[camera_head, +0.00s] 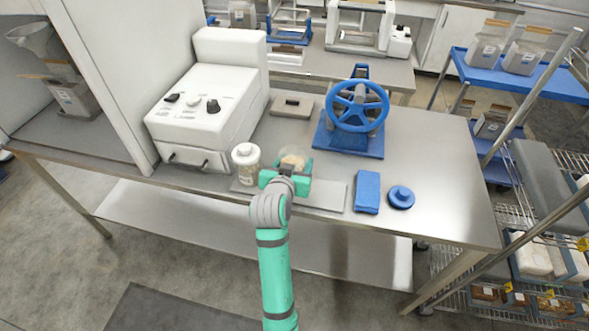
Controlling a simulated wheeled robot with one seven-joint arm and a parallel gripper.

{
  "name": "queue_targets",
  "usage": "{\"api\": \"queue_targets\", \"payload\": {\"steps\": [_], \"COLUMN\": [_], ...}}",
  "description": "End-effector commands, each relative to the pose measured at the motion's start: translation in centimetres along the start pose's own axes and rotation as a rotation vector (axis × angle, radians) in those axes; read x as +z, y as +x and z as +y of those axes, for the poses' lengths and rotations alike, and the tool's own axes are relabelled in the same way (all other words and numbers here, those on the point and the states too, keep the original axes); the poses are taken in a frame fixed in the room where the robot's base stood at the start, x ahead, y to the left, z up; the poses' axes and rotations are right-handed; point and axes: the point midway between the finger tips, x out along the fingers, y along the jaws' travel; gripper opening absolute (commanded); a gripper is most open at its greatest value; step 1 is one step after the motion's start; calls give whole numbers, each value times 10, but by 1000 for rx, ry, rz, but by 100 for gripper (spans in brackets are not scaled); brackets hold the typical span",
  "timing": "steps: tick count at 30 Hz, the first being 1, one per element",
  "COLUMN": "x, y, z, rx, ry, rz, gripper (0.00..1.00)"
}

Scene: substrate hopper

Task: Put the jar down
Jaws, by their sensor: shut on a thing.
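My gripper (288,172), teal with a grey wrist, reaches over the front edge of the steel table (430,160). It is shut on a clear jar (295,158) with pale tan content, seen from above and partly hidden by the gripper. The jar is over or near a flat grey plate (325,194) at the table's front; I cannot tell whether it touches it. A second jar (246,166) with a white lid stands upright just left of my gripper.
A white machine with knobs (210,105) stands at left. A blue handwheel device (355,115) stands behind right. A blue block (367,192) and a round blue piece (401,197) lie to the right. A small grey block (292,106) lies behind. The table's right side is clear.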

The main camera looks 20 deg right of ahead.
Motion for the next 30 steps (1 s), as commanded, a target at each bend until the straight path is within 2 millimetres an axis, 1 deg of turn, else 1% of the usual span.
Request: {"api": "queue_targets", "payload": {"steps": [1,8,15,27,28,29,30], "x": [2,8,36,40,40,40,40], "y": [5,16,28,30,30,30,30], "z": [-1,-5,-5,-5,-5,-5,-5], "rx": [1,0,1,0,0,0,0], "ry": [0,0,-1,0,0,0,0], "rz": [1,1,1,2,1,1,1], "gripper": [26,26,26,26,64,71,76]}}
